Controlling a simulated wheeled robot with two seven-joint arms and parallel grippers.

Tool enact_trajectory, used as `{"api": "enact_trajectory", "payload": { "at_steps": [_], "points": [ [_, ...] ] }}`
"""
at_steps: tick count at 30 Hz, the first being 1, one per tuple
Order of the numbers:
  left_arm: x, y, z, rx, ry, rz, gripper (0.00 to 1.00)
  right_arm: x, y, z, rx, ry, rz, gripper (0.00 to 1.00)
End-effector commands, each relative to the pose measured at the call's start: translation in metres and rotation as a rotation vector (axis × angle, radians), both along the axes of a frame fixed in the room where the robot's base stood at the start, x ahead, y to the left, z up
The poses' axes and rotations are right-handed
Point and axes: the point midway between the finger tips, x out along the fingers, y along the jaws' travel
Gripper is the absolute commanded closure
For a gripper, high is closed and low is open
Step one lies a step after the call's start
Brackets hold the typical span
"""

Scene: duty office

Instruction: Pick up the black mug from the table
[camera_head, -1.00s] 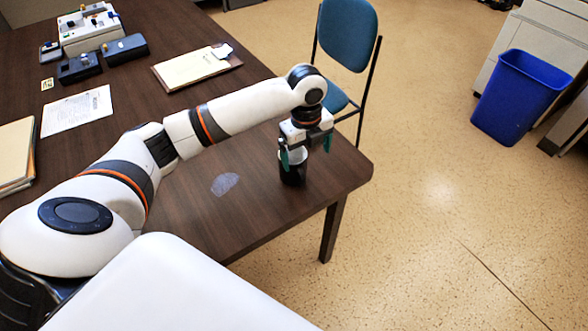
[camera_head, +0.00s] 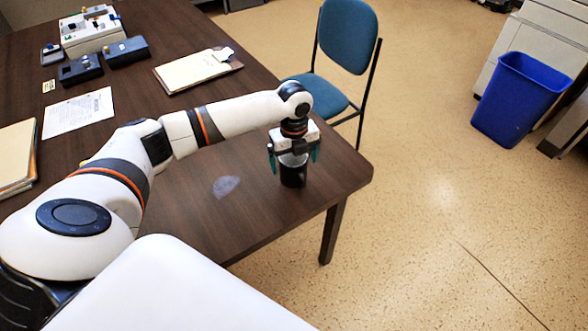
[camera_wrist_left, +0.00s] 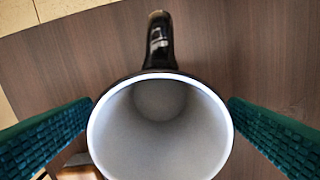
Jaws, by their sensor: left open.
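The black mug (camera_head: 293,177) stands upright near the right end of the dark wooden table (camera_head: 250,215). In the left wrist view the mug (camera_wrist_left: 158,50) shows from above, with a pale, empty inside and its black handle toward the top of the picture. My left gripper (camera_head: 294,156) points down over the mug. The fingers partly hide the mug's top in the head view. My right gripper is not in view.
A round grey patch (camera_head: 226,186) lies on the table left of the mug. A clipboard (camera_head: 198,70), a paper sheet (camera_head: 78,113) and dark devices (camera_head: 80,70) are farther back. A blue chair (camera_head: 346,40) stands behind the table edge. A blue bin (camera_head: 520,97) is at right.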

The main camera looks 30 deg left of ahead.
Motion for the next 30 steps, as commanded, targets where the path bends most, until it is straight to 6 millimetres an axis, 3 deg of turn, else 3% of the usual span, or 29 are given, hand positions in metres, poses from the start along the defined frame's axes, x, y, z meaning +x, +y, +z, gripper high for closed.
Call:
{"api": "enact_trajectory", "payload": {
  "at_steps": [6, 13, 24, 30],
  "points": [
    [0.000, 0.001, -0.023, 0.001, -0.001, -0.001, 0.04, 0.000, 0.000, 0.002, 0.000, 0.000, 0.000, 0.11],
    [0.000, 0.001, -0.024, 0.001, -0.001, -0.001, 0.04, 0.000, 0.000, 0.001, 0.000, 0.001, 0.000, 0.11],
    [0.001, 0.001, -0.023, 0.001, -0.003, -0.001, 0.61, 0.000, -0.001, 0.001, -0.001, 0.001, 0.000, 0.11],
    [0.001, 0.001, -0.022, 0.001, -0.003, -0.001, 0.61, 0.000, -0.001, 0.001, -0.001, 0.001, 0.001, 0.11]
  ]
}}
